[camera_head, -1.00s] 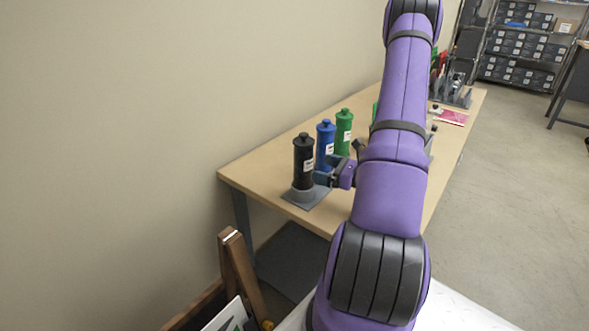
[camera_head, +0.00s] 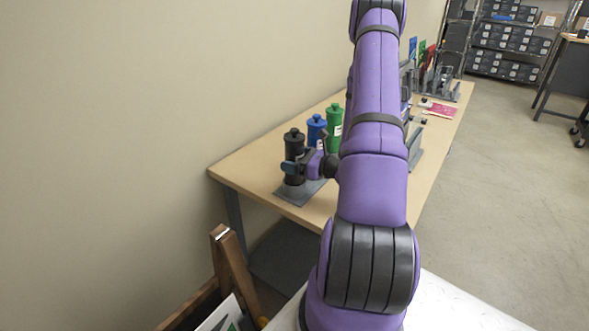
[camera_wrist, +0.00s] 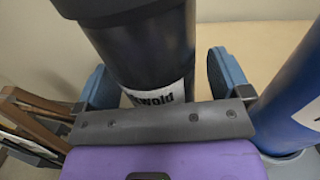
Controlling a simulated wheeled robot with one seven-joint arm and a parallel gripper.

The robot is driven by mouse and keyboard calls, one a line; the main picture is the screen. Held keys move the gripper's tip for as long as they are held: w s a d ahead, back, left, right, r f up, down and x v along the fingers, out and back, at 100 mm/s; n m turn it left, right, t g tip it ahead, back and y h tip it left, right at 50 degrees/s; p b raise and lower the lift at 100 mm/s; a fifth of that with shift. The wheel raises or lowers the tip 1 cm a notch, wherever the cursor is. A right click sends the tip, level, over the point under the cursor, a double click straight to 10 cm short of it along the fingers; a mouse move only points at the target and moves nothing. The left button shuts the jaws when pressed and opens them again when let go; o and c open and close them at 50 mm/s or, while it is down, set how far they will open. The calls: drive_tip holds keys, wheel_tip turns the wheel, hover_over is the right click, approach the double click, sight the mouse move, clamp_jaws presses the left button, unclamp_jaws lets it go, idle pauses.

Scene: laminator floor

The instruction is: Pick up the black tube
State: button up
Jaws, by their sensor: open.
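The black tube (camera_head: 294,146) stands upright in a grey holder near the left front corner of the table in the head view. It fills the middle of the wrist view (camera_wrist: 146,62), with part of a white label showing. My gripper (camera_head: 300,168) is at the tube's middle height. In the wrist view its two blue-grey fingers (camera_wrist: 160,84) stand on either side of the tube, open, with a visible gap on the right. Whether the left finger touches the tube I cannot tell.
A blue tube (camera_head: 316,129) stands close beside the black one, near my right finger in the wrist view (camera_wrist: 296,95). A green tube (camera_head: 334,127) is behind it. A wall borders the wooden table (camera_head: 245,165) on the left. A brown wooden frame (camera_head: 230,262) stands in front.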

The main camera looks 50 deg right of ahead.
drive_tip(key=c, duration=1.1)
drive_tip(key=shift+c, duration=0.8)
drive_tip(key=shift+r, duration=0.1)
